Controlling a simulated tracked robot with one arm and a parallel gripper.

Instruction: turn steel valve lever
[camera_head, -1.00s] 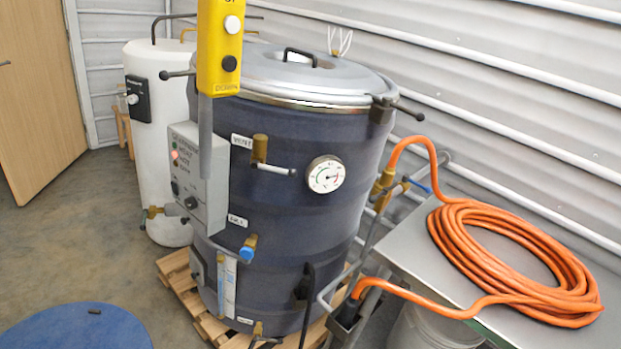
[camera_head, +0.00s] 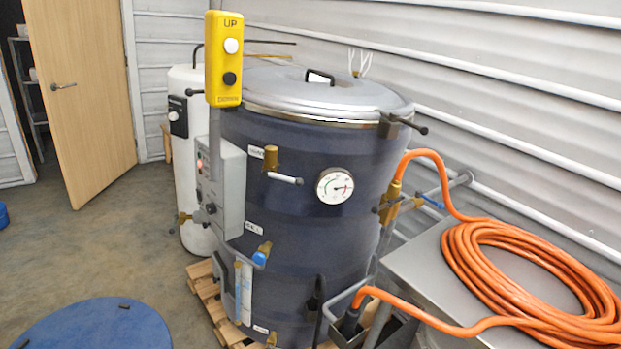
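My gripper is not in view. A large dark blue drum (camera_head: 315,240) with a grey lid (camera_head: 290,92) stands in the middle. Near its top left, a brass valve (camera_head: 271,157) carries a pale steel-coloured lever (camera_head: 286,178) pointing right, beside a small label. Lower down, another brass valve (camera_head: 263,247) has a blue end. To the right of the drum, a brass fitting (camera_head: 393,192) joins the orange hose (camera_head: 490,245); a short grey handle and a blue lever (camera_head: 431,201) show beside it.
A yellow UP/DOWN pendant (camera_head: 224,90) hangs in front of the drum's left edge, by a grey control box (camera_head: 222,190). A white tank (camera_head: 187,150) stands behind. A metal table (camera_head: 415,262) is at right. Open floor (camera_head: 100,245) lies left, with a blue disc (camera_head: 80,325).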

